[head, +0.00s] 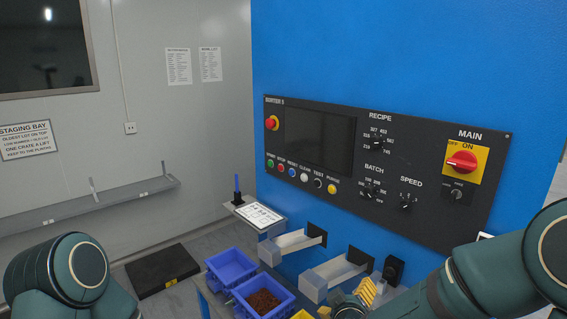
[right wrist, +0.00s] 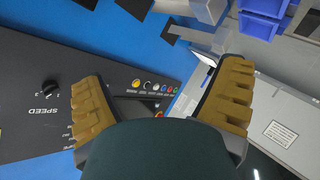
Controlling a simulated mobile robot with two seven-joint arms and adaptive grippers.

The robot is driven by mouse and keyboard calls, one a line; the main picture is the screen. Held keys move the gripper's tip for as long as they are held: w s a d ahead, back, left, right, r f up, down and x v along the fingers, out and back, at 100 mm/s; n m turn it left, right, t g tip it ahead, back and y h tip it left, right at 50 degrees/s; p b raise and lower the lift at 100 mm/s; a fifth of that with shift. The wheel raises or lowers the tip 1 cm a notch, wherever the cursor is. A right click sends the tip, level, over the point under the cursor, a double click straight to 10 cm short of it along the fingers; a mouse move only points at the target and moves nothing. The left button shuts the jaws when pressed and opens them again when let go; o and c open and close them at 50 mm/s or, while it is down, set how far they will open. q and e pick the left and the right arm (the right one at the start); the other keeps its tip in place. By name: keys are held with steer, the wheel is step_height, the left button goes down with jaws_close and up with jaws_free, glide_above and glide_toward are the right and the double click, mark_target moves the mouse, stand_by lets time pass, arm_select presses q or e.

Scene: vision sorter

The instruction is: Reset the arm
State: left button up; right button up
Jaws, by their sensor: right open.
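My right arm (head: 500,270) comes in from the lower right of the head view, in front of the blue sorter machine (head: 400,60). My right gripper (right wrist: 163,72) is open in the right wrist view, its two ochre ridged fingers wide apart with nothing between them. The sorter's black control panel (head: 235,119) lies beyond the fingers, some distance off. My left arm (head: 75,275) shows only as a dark teal link at the lower left; its gripper is outside the frame.
Two blue bins (head: 229,268) stand below the panel, one holding brown material. Two chutes (head: 297,242) jut from the machine. A small shelf with a printed sheet (head: 260,214) sticks out at its left. A black mat (head: 162,270) lies on the floor, and a grey wall rail (head: 85,206) runs behind.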

step_height(320, 180, down, 12)
steer(key=s+a+m+g+y+b, duration=0.2)
steer(key=s+g+y, duration=0.1)
steer(key=s+a+f+m+g+y+b, duration=0.2)
steer(key=s+f+m+g, duration=0.4)
steer(key=s+f, duration=1)
step_height(320, 180, down, 3)
steer(key=shift+g+y+b, duration=0.5)
steer(key=shift+g+b, duration=0.1)
steer(key=shift+g, duration=0.3)
